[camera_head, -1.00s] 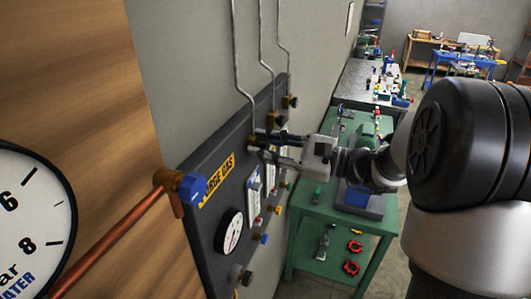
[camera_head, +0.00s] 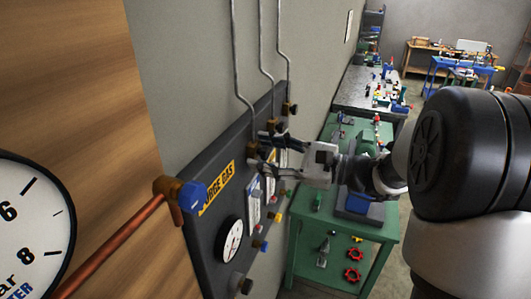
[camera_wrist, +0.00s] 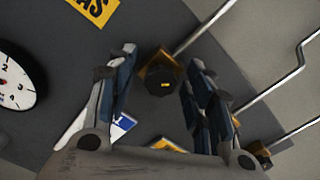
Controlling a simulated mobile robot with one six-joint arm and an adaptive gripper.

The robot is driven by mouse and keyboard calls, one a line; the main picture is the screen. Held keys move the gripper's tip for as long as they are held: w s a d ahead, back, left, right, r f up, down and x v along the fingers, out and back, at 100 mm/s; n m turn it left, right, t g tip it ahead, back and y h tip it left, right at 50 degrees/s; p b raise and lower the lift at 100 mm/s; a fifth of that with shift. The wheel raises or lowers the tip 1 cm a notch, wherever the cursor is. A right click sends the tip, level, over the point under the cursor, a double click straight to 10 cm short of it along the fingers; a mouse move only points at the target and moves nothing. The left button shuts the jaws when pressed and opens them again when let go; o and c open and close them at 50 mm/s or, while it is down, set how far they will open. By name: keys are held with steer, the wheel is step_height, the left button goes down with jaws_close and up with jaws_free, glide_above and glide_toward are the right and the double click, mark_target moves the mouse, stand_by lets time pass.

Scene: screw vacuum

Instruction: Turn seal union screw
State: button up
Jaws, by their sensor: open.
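A brass union fitting with a dark nut (camera_wrist: 160,76) sits on the dark purge gas panel, with a metal pipe running from it. In the wrist view it lies between the spread fingers of my gripper (camera_wrist: 164,84), with gaps on both sides. I cannot tell how far the fingertips are from it in depth. In the head view my gripper (camera_head: 272,155) reaches left to the panel (camera_head: 207,232) at this fitting, just right of the yellow label. The fingers partly hide the fitting there. The jaws are open and hold nothing.
More brass fittings with pipes (camera_head: 290,108) stand close beyond the gripper. A round gauge (camera_head: 230,240) and small coloured valves (camera_head: 261,245) are below. A copper pipe (camera_head: 115,240) with a blue cap is at left. A green workbench (camera_head: 310,240) stands behind.

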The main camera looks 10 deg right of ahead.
steer(key=v, duration=1.1)
steer(key=shift+s+d, duration=0.2)
steer(key=shift+d, duration=0.1)
steer(key=s+a+f+n+g+h+b, duration=0.4)
steer(key=s+a+f+n+g+b, duration=0.3)
steer(key=s+a+f, duration=0.4)
steer(key=s+d+f+n+t+h+b, duration=0.1)
steer(key=s+f+n+h+b, duration=0.6)
steer(key=f+n, duration=0.5)
steer(key=s+h, duration=0.2)
steer(key=h, duration=0.1)
steer(key=shift+s+d+h, duration=0.25)
steer(key=shift+s+h, duration=0.05)
steer(key=shift+s, duration=0.05)
steer(key=shift+f, duration=0.1)
